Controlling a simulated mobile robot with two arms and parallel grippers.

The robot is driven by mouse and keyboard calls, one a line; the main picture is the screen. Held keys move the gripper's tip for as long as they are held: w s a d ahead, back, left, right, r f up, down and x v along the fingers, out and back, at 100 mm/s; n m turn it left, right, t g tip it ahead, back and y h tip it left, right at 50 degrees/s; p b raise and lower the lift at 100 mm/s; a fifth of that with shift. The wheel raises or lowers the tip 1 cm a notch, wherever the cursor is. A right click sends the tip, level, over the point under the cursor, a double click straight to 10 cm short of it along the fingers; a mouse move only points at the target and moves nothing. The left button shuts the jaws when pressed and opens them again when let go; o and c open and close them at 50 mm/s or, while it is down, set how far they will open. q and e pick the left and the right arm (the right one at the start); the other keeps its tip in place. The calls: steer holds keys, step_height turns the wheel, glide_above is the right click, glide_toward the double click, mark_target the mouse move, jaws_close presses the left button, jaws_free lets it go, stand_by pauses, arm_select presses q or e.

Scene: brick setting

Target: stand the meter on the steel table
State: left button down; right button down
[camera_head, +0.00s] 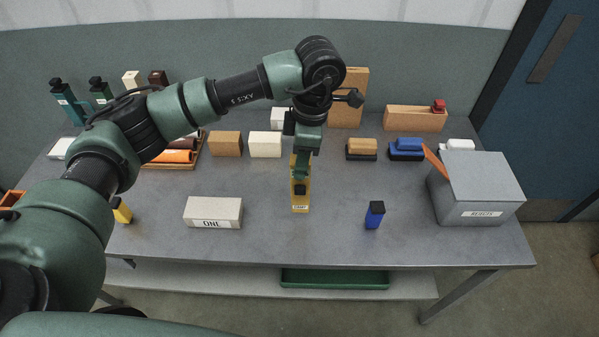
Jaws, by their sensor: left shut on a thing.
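My left gripper (301,172) reaches down over the middle of the grey steel table (330,236). It is shut on a yellow thing with a dark patch and a small white label at its lower end, which looks like the meter (301,202). The gripper and wrist hide its upper part. It looks roughly upright, at or just above the tabletop; I cannot tell whether it touches. My right gripper is not in view.
A beige block marked ONE (213,212) lies left of the meter. A small blue block with a black top (375,215) stands to the right. A grey labelled box (476,189) is at the right end. Blocks and brushes line the back. The front middle is clear.

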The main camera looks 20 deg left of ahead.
mark_target(300, 185)
arm_select(q)
step_height(300, 185, down, 6)
steer(key=p, duration=0.1)
stand_by(0.4)
steer(key=shift+f, duration=0.15)
steer(key=shift+f, duration=0.1)
steer(key=c, duration=1)
jaws_free()
steer(key=shift+o, duration=0.2)
